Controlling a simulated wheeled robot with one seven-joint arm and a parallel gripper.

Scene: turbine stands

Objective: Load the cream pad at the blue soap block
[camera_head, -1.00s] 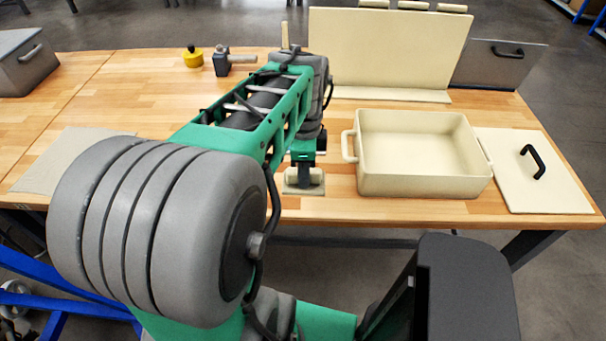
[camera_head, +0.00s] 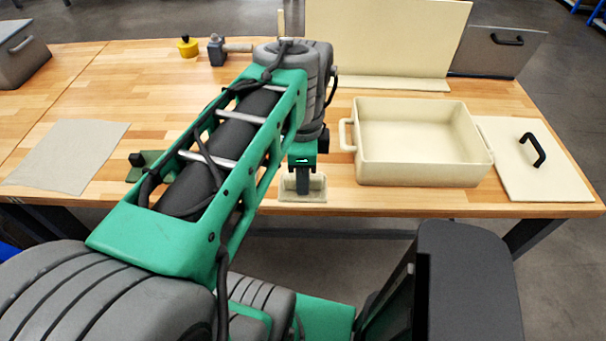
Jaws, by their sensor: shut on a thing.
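My gripper (camera_head: 303,182) points down near the table's front edge, left of the cream box. Its dark fingers are shut on the cream pad (camera_head: 317,192), a small pale rectangular piece whose edges show around them. The exact grip and any gap under the pad cannot be made out. I cannot make out a blue soap block; my arm hides part of the table. A green piece with a dark block (camera_head: 137,160) lies left of my arm, partly hidden by it.
An open cream box (camera_head: 415,172) stands right of my gripper, with a lid (camera_head: 518,180) beside it. An upright cream panel (camera_head: 385,45) is behind. A grey-beige cloth (camera_head: 68,155) lies at left. A yellow item (camera_head: 187,46) and a mallet (camera_head: 217,50) stand at the back.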

